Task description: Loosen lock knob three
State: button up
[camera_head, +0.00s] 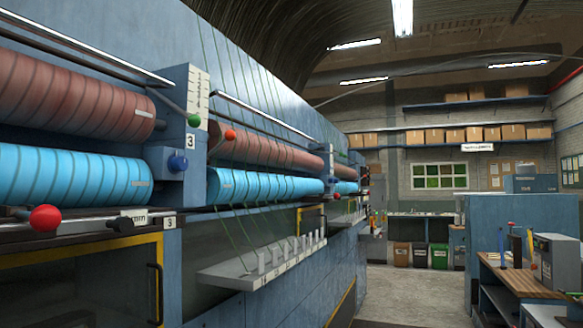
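The long blue machine (110,30) fills the left side. A white plate marked 3 (190,142) is on a blue housing, just above a dark blue round knob (178,162). A second small plate marked 3 (170,222) is lower, at the end of a rail with a scale marked mm (135,215). A small black knob (122,224) sits on that rail, left of the plate. I cannot tell from markings which knob is the lock knob, or how tight either is. My gripper is not in view.
A red ball handle (45,217) projects at the left, near the black knob. A green ball lever (193,120) and red ball (230,135) are higher. Brown rollers (70,95) and blue rollers (70,175) run alongside. A grey floor aisle (405,290) is clear beside a workbench (520,280).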

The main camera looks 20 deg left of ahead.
aim_at(177, 164)
jog(key=u, duration=0.4)
jog(key=i, duration=1.2)
jog(key=u, duration=0.85)
jog(key=k, duration=0.85)
jog(key=u, duration=0.15)
jog(key=i, duration=0.9)
jog(key=z, duration=0.1)
